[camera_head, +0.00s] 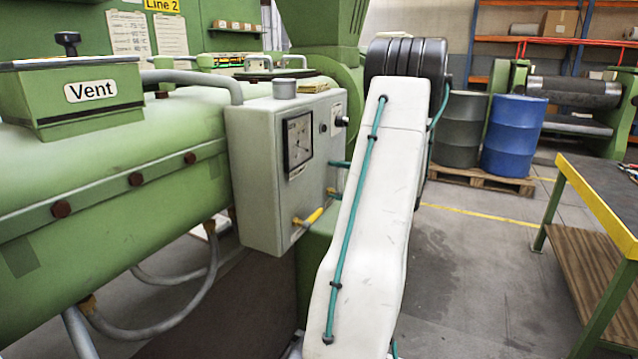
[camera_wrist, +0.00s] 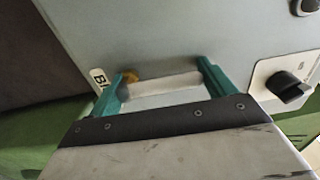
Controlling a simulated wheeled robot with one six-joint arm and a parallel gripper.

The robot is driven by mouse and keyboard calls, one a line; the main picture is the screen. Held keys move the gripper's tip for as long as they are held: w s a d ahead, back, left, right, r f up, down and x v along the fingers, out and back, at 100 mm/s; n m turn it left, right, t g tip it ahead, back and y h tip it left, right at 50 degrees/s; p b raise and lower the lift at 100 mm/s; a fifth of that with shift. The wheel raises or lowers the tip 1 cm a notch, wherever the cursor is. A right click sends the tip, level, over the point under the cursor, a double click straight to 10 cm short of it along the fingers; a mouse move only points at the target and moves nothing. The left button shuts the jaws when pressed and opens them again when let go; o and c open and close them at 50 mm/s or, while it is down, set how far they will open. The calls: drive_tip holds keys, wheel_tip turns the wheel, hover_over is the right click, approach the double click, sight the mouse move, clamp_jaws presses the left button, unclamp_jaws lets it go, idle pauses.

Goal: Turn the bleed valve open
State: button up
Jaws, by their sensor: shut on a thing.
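My gripper (camera_head: 336,179) is at the box's side, mostly hidden behind my white arm. In the wrist view its teal fingers (camera_wrist: 162,78) stand apart against the box, shut on the valve.
A black knob (camera_wrist: 289,88) on a pale plate is just right of my fingers. A dial gauge (camera_head: 299,140) is on the box front. Green machine casing (camera_head: 120,165) fills the left. A workbench (camera_head: 605,210) stands right, with open floor (camera_head: 480,265) before it.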

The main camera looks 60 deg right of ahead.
idle(0.3)
drive_tip(key=o, duration=1.3)
drive_tip(key=s, duration=0.8)
